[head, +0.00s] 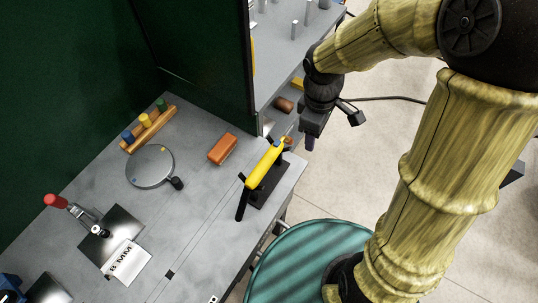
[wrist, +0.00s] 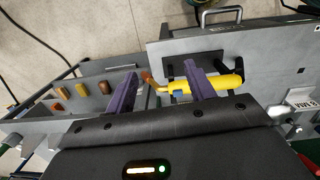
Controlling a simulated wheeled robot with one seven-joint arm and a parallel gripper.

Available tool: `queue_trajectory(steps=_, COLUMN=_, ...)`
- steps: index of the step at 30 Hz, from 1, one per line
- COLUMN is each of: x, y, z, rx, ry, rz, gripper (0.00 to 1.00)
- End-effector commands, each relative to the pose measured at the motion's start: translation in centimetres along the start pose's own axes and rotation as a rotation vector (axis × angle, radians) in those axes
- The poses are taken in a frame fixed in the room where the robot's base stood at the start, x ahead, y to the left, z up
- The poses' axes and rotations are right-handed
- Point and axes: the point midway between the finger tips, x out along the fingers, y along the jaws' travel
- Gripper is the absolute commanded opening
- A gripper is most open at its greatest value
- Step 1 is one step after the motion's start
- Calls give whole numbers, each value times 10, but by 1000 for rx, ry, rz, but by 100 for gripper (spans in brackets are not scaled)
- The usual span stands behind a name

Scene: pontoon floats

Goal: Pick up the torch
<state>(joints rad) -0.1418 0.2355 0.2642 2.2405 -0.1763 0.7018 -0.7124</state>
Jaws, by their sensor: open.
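The torch (head: 264,164) is a yellow handle with a copper-coloured tip, resting tilted on a black stand (head: 273,187) near the right edge of the grey bench. My gripper (head: 331,128) is open and empty, above and to the right of the torch in the head view. In the wrist view, my gripper's purple-grey fingers (wrist: 162,76) are spread apart. The torch (wrist: 229,81) shows beyond them there, its tip end between the fingers and its middle partly hidden by the right finger. I see no contact between them.
An orange block (head: 222,148), a round grey disc (head: 150,166), a rack of coloured pegs (head: 148,127) and a red-handled clamp (head: 78,213) are on the bench. A dark green panel (head: 205,55) rises behind. A teal round top (head: 300,262) is below the bench's right edge.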

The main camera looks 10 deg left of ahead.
Motion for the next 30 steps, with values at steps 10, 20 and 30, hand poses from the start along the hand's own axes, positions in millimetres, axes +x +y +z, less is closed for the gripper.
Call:
queue_trajectory(steps=10, x=-43, y=-38, z=-114, rx=-1139, ry=-117, rz=-135, gripper=54)
queue_trajectory(steps=20, x=-55, y=-55, z=-144, rx=-1506, ry=-141, rz=-188, gripper=54)
queue_trajectory(steps=30, x=-48, y=-56, z=-142, rx=-1500, ry=-142, rz=-190, gripper=54)
